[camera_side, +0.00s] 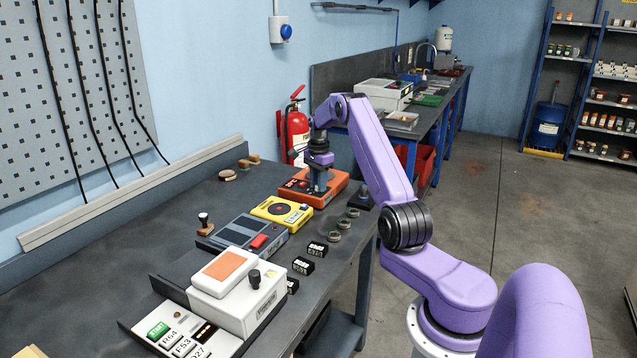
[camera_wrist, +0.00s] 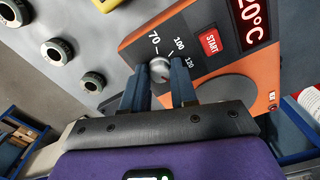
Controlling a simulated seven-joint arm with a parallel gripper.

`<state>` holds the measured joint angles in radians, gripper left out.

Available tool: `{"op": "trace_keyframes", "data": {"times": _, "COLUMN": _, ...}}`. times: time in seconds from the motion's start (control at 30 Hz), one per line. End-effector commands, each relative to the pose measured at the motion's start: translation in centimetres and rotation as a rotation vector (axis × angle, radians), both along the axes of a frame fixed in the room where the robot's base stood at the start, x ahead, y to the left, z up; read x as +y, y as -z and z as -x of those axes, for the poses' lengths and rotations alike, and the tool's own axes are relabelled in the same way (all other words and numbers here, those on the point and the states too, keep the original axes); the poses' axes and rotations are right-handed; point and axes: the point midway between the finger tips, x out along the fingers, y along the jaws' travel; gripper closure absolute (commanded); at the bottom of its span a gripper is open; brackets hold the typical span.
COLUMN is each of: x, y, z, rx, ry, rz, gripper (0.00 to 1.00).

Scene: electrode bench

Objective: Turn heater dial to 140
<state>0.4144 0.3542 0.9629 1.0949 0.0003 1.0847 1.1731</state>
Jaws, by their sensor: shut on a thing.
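The orange heater (camera_side: 333,189) sits at the far end of the dark bench in the side view. In the wrist view, the heater (camera_wrist: 208,64) shows a dark plate, a red START button (camera_wrist: 211,42) and a red-lit display (camera_wrist: 253,20), cut off at the edge, reading "20°C". Its round silver dial (camera_wrist: 159,68) has marks 70, 100 and 120 around it; other marks are hidden. My gripper (camera_wrist: 160,80) is shut on the dial, one blue-grey finger on each side. In the side view my gripper (camera_side: 319,188) points down onto the heater. The dial's exact setting is unclear.
A yellow device (camera_side: 281,210) stands beside the heater, then a grey device with a red button (camera_side: 248,234) and a white box with an orange top (camera_side: 238,298). Several round jars (camera_side: 334,236) and black blocks line the front edge. A fire extinguisher (camera_side: 296,128) stands behind the heater.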

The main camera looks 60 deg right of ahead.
Motion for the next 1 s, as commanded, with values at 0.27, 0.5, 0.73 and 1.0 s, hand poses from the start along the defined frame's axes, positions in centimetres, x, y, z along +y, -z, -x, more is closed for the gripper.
{"op": "trace_keyframes", "data": {"times": 0.27, "x": -0.15, "y": -0.28, "z": -0.09, "rx": -0.005, "ry": 0.028, "rz": 0.006, "gripper": 1.00}}
{"op": "trace_keyframes", "data": {"times": 0.5, "x": -0.16, "y": -0.29, "z": -0.09, "rx": -0.005, "ry": 0.028, "rz": 0.006, "gripper": 1.00}}
{"op": "trace_keyframes", "data": {"times": 0.73, "x": -0.13, "y": -0.20, "z": -0.05, "rx": -0.004, "ry": 0.027, "rz": 0.005, "gripper": 0.47}}
{"op": "trace_keyframes", "data": {"times": 1.0, "x": -0.08, "y": -0.44, "z": -0.04, "rx": -0.003, "ry": 0.027, "rz": 0.003, "gripper": 0.47}}
